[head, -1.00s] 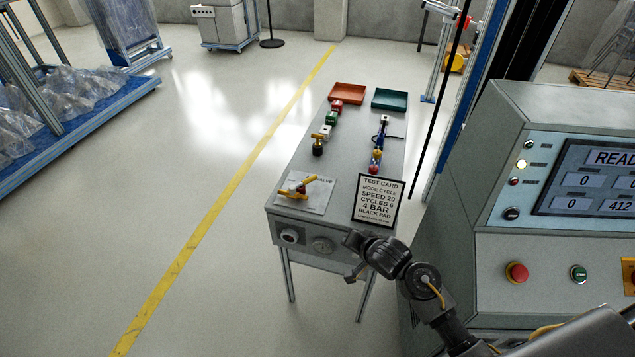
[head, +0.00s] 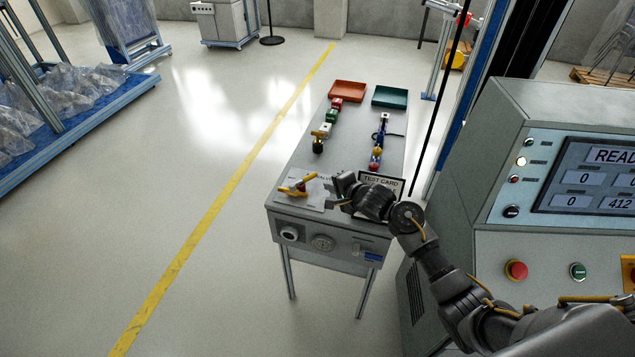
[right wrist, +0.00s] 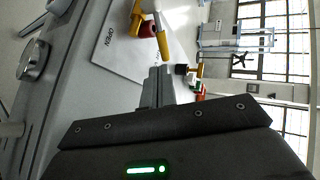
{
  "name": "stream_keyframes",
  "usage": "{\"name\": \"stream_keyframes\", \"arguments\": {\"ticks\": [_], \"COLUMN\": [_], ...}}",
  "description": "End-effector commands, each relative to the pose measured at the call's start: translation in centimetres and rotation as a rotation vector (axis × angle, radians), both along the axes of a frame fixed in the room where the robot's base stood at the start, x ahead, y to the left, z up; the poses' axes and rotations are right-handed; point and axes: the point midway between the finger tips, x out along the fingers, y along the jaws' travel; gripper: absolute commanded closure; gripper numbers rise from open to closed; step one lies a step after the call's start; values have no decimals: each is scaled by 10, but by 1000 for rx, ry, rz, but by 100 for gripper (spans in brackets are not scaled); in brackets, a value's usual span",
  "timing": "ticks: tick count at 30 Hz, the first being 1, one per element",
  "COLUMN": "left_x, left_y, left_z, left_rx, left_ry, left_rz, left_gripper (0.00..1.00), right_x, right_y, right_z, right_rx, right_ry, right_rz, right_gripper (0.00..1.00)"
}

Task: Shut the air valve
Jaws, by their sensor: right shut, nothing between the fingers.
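The air valve has a yellow handle (head: 298,186) with a red part and sits on a white plate (head: 285,202) at the near left of the grey table. The valve handle (right wrist: 162,35) also shows at the top of the right wrist view, above a plate marked "OPEN". My right gripper (head: 335,191) is just right of the valve handle, apart from it as far as I can tell. Its fingers (right wrist: 157,82) are shut and empty, pointing toward the valve area. My left gripper is not in view.
The test card (head: 383,181) stands behind my right wrist, partly hidden. Small coloured parts, a red tray (head: 347,91) and a green tray (head: 390,97) are farther back on the table. The control console (head: 470,180) stands at the right. The floor left of the table is clear.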

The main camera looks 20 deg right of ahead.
Motion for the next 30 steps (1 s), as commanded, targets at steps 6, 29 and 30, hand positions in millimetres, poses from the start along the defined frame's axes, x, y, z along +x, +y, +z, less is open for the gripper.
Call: {"name": "stream_keyframes", "arguments": {"ticks": [6,29,30], "left_x": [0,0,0], "left_y": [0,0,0], "left_z": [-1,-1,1], "left_rx": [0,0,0], "left_ry": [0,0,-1], "left_rz": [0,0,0], "left_gripper": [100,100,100], "right_x": [34,64,66], "right_y": [12,23,23], "right_z": [-18,-34,-33], "right_rx": [0,-1,2], "right_ry": [1,0,1], "right_rz": [-1,-2,-3], "right_gripper": [100,100,100]}}
